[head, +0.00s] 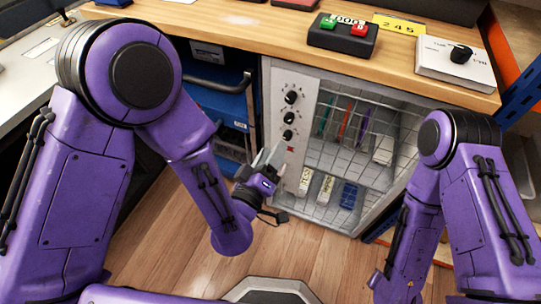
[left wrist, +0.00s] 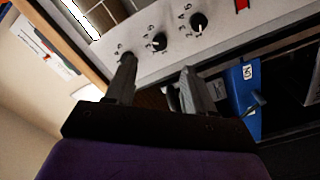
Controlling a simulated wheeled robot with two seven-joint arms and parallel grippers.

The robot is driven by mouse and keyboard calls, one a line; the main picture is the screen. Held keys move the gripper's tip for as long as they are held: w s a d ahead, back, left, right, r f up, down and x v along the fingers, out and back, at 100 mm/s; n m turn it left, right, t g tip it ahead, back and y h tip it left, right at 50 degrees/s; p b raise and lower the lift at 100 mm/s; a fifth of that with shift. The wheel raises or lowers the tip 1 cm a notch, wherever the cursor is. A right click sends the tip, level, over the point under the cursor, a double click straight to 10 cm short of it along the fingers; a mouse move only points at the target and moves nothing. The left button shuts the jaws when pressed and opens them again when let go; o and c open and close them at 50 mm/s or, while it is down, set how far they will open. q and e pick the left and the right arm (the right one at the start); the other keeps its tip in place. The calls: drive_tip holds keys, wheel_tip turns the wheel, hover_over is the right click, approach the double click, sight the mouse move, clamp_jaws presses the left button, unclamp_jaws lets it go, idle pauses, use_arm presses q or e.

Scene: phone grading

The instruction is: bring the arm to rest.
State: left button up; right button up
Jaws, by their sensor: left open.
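My left arm (head: 180,150) is purple and comes in from the left in the head view, bent down in front of the bench. My left gripper (head: 268,160) is open and empty, in front of the left edge of a grey cabinet with knobs. In the left wrist view its two fingers (left wrist: 155,88) stand apart, with the knob panel beyond them. My right arm (head: 450,200) shows at the right in the head view, bent downward. Its gripper is out of the picture.
The grey cabinet (head: 279,80) has wire racks holding several phones. A blue drawer unit (head: 222,104) stands left of it. The wooden bench top (head: 240,20) carries a black box with green and red buttons (head: 342,36) and a white box with a knob (head: 455,62). The wooden floor (head: 170,262) is clear.

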use_arm(q)
drive_tip(key=shift+s+a, duration=0.15)
drive_tip(key=shift+s, duration=0.25)
drive_tip(key=s+a+f+m+g+y+p, duration=0.1)
drive_tip(key=s+a+f+g+y+p, duration=0.25)
drive_tip(key=a+f, duration=0.4)
drive_tip(key=s+a+f+g+y+p, duration=0.3)
drive_tip(key=a+f+g, duration=0.25)
drive_tip(key=a, duration=0.25)
drive_tip(key=s+a+f+g+y+p, duration=0.1)
drive_tip(key=s+a+g+p, duration=0.1)
drive_tip(key=s+a, duration=0.3)
drive_tip(key=s+a+f+n+g+y+p, duration=0.1)
drive_tip(key=s+a+g+y+p, duration=0.1)
drive_tip(key=s+a, duration=0.4)
drive_tip(key=s+g, duration=0.1)
drive_tip(key=s, duration=0.2)
drive_tip(key=shift+s+f, duration=0.35)
drive_tip(key=shift+f, duration=0.05)
